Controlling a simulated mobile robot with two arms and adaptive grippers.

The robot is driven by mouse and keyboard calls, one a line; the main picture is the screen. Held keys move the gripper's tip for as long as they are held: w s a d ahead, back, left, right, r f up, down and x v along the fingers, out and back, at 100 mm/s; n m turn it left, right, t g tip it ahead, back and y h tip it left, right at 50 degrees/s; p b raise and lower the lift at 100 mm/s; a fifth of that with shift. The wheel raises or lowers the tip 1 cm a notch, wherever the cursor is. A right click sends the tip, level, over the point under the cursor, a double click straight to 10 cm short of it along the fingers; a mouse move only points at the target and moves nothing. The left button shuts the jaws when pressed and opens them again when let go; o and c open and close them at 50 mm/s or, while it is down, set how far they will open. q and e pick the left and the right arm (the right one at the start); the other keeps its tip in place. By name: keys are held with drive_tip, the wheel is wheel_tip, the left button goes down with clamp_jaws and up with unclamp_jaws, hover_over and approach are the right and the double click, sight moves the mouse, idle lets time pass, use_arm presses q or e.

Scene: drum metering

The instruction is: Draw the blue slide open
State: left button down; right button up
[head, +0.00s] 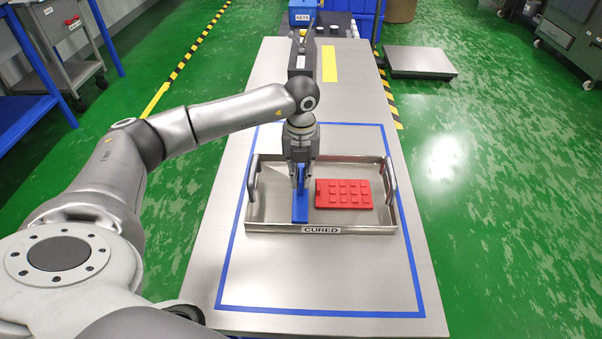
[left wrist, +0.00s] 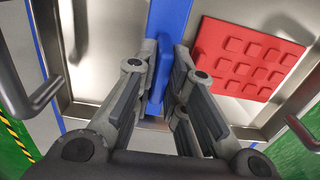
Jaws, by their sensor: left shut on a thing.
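The blue slide (head: 300,208) is a narrow blue bar lying in the left half of a metal tray (head: 270,218) labelled CURED. My left gripper (head: 301,178) points down over the slide and is shut on its raised blue ridge. In the left wrist view the blue slide (left wrist: 168,22) runs up between the fingertips of my left gripper (left wrist: 166,52). The far part of the slide is hidden by the gripper in the head view. My right gripper is not in view.
A red studded block (head: 343,194) lies right of the slide in the tray. The tray has upright handles at both sides and sits inside a blue tape outline (head: 320,311) on the metal table (head: 390,325). A blue KEYS box (head: 302,14) stands beyond the far end.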

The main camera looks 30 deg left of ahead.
use_arm(q)
drive_tip(key=s+a, duration=0.1)
drive_tip(key=s+a+p, duration=0.1)
drive_tip(key=a, duration=0.1)
drive_tip(key=s+a, duration=0.1)
drive_tip(key=a, duration=0.1)
drive_tip(key=shift+s+a, duration=0.25)
drive_tip(key=c, duration=1.5)
unclamp_jaws()
wheel_tip(320, 180, up, 12)
